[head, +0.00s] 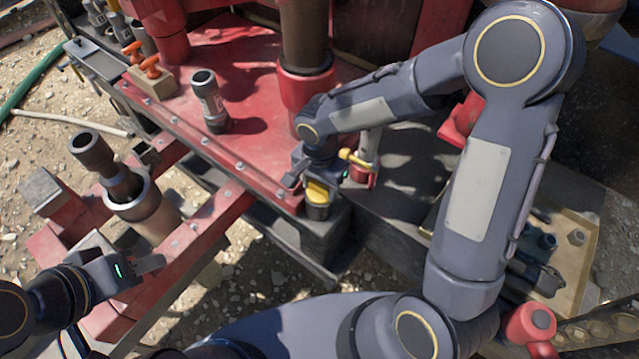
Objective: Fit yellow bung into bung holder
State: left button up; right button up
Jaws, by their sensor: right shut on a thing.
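The yellow bung (318,192) is between the fingers of my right gripper (319,184), at the front right corner of the red deck. The gripper is shut on it. A dark round cup, seemingly the bung holder (317,211), is directly below the bung on a dark grey block. The bung's lower end is hidden, so I cannot tell how deep it sits in the cup. My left gripper (152,264) is at the lower left, away from the bung and over the red frame. Its fingers are seen edge-on, so their opening is unclear.
A yellow-handled valve (357,160) stands just right of my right gripper. A grey pipe piece (209,101) stands on the red deck (250,70). A wide-mouthed pipe (122,188) rises near my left gripper. A tan tray (575,255) with dark parts lies at right.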

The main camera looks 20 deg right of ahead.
jog(key=o, duration=1.1)
jog(key=shift+c, duration=0.2)
notch_tip(320, 180, up, 7)
jog(key=shift+r, duration=0.45)
jog(key=shift+d, duration=0.1)
jog(key=s+d+r+n+t+y, duration=0.2)
jog(key=s+d+r+n, duration=0.2)
jog(key=s, duration=0.4)
jog(key=s+d+r+n+t+y+p, duration=0.1)
jog(key=s+d+r+n+t, duration=0.2)
jog(key=s, duration=0.5)
jog(key=shift+s+d+r+n+t+y, duration=0.15)
jog(key=shift+d+r+n+t+y, duration=0.3)
jog(key=shift+d, duration=0.55)
